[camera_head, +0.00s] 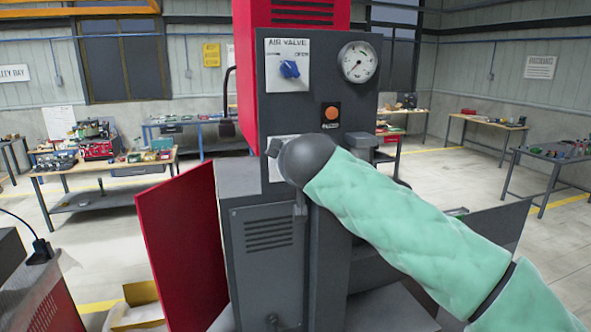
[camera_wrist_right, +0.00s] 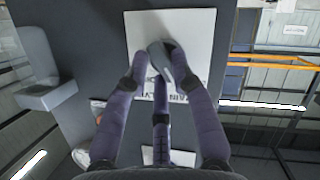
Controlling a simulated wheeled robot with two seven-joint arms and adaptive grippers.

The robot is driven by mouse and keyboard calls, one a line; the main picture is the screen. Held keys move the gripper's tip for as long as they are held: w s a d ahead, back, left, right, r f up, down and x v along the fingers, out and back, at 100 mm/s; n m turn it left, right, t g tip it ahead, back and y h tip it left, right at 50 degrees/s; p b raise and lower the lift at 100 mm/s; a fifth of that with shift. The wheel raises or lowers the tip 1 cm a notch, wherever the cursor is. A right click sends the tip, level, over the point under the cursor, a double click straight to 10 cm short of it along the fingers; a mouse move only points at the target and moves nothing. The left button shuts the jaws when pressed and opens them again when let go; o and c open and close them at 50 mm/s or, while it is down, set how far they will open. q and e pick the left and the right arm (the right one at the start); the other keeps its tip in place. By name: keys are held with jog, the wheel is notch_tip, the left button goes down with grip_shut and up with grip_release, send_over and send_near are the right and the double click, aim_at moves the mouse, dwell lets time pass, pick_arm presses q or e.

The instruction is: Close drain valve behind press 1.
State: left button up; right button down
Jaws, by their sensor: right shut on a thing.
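The drain valve is on a white plate (camera_wrist_right: 196,28) on the dark grey front of the press (camera_head: 262,220). Its lettering is upside down in the right wrist view and partly covered. My right gripper (camera_wrist_right: 165,68) is shut on the dark grey valve handle (camera_wrist_right: 179,66), its purple fingers around it. In the head view, my right arm's green sleeve and grey wrist cover most of the plate (camera_head: 276,172) and hide the handle. The handle's exact setting is hard to tell. My left gripper is in neither view.
Above are an air valve with a blue knob (camera_head: 289,69), a pressure gauge (camera_head: 358,61) and an orange button (camera_head: 332,113). A grey bracket (camera_head: 369,139) juts out at right. A red panel (camera_head: 182,245) stands at left. Workbenches (camera_head: 105,173) stand farther back.

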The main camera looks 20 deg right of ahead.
jog(key=shift+w+a+f+n+h+b, duration=0.1)
jog(key=shift+a+f+n+h+b, duration=0.1)
jog(key=shift+f+n+h+b, duration=0.3)
jog(key=shift+a+f+n+h+b, duration=0.15)
jog(key=shift+f+n+h, duration=0.05)
jog(key=shift+n, duration=0.5)
jog(key=c, duration=1.1)
grip_release()
jog(key=shift+d+r, duration=0.15)
jog(key=shift+r, duration=0.1)
jog(key=shift+r, duration=0.15)
